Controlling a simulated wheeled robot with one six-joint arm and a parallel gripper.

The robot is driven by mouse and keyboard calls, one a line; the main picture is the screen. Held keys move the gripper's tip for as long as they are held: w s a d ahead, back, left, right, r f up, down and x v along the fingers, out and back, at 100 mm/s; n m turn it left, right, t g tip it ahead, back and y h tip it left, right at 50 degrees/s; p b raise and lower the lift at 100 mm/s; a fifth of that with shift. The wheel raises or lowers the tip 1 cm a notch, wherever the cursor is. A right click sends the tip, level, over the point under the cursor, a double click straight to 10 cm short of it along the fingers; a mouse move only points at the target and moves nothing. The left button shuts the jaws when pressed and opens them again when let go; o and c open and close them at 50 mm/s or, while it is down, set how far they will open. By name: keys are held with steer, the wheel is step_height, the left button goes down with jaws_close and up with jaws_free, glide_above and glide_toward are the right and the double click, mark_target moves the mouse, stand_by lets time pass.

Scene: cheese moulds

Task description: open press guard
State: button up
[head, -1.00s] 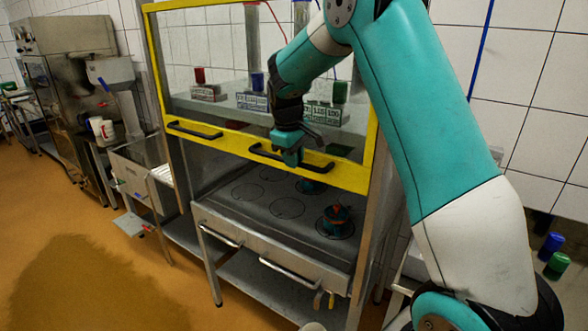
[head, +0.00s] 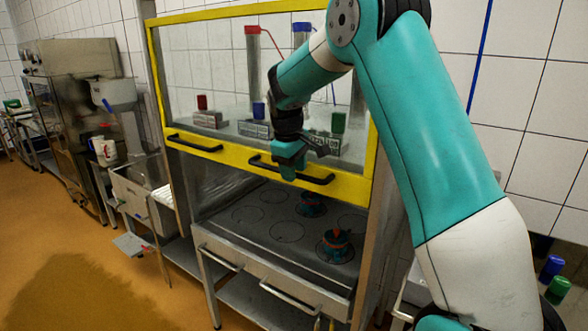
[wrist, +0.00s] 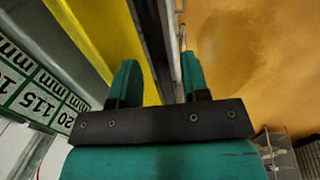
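The press guard is a clear panel in a yellow frame (head: 215,155) on the front of the press. Its lower bar stands above the press bed, with an open gap below. Two black handles sit on that bar, a left handle (head: 194,142) and a right handle (head: 318,179). My gripper (head: 291,170) is at the right handle, fingers pointing at the guard. The exact contact is partly hidden.
The press bed (head: 250,215) has round marks and two teal-and-red pieces, one being the front piece (head: 335,245). Labelled blocks (head: 255,129) stand behind the clear panel. A sink (head: 140,190) is to the left. The orange floor in front is open.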

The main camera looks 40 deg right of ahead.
steer(key=s+a+r+p, duration=0.1)
steer(key=a+r, duration=0.2)
steer(key=r, duration=1.4)
steer(key=shift+a, duration=0.15)
steer(key=shift+s, duration=0.1)
steer(key=s+a+f+n+y+b, duration=0.2)
steer(key=s+a+f+b, duration=0.6)
steer(key=f, duration=0.4)
steer(key=s+a+f+n+y+b, duration=0.1)
steer(key=s+a+f+b, duration=0.6)
steer(key=s+a+f, duration=0.35)
steer(key=s+a+f+y+b, duration=0.1)
steer(key=s+a+f, duration=0.2)
steer(key=s, duration=0.3)
steer(key=s+a+f+y+b, duration=0.2)
steer(key=s+a+f, duration=0.1)
steer(key=s, duration=0.3)
steer(key=shift+f+g, duration=0.4)
steer(key=shift+f, duration=0.2)
